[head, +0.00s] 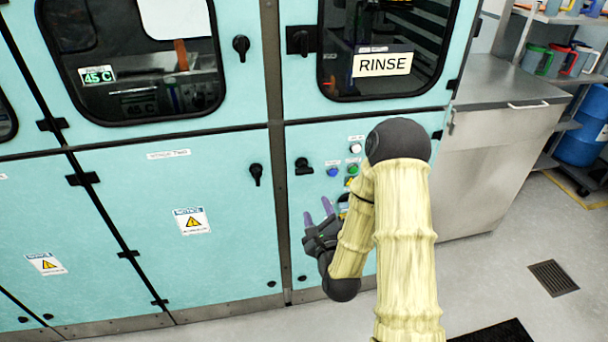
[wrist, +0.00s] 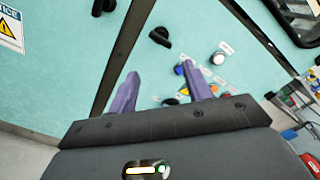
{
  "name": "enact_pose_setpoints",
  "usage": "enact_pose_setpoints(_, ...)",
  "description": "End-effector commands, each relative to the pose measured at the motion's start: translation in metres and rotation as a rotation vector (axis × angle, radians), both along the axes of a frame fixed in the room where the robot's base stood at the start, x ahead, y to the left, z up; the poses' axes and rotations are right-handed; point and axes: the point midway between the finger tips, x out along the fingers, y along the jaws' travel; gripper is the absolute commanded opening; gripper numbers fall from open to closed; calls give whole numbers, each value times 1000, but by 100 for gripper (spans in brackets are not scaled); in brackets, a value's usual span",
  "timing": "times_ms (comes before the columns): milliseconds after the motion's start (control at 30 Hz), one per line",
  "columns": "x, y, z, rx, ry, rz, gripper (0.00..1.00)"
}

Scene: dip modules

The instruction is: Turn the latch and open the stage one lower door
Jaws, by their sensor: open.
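My gripper (head: 319,212) is open and empty in front of the lower right door (head: 310,135), with its purple fingers pointing toward the cabinet. In the wrist view the gripper (wrist: 162,85) has its fingers apart, with teal panel showing between them. A lower door labelled "STAGE TWO" (head: 140,215) has a black latch (head: 256,174) hanging down at its upper right. The far left lower door (head: 30,225) is cut off by the picture edge, its label too cropped to read. No door in view reads clearly as stage one. All visible lower doors look shut.
The lower right door has a black latch (head: 303,166) and buttons, including a blue one (head: 333,172). Above is a window marked "RINSE" (head: 382,64). A steel counter (head: 500,100) and blue drum (head: 585,130) stand right. Floor with a drain grate (head: 553,278) is open at lower right.

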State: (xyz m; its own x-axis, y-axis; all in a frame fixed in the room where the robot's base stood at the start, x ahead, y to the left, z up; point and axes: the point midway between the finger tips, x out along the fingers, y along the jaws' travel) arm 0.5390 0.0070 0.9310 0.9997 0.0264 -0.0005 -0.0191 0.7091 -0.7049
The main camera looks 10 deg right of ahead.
Motion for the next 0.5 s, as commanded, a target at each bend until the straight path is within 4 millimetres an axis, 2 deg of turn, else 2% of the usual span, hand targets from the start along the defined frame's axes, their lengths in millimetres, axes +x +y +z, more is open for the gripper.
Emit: enact_pose_setpoints(500,7,0,-2,-4,-4,1,50)
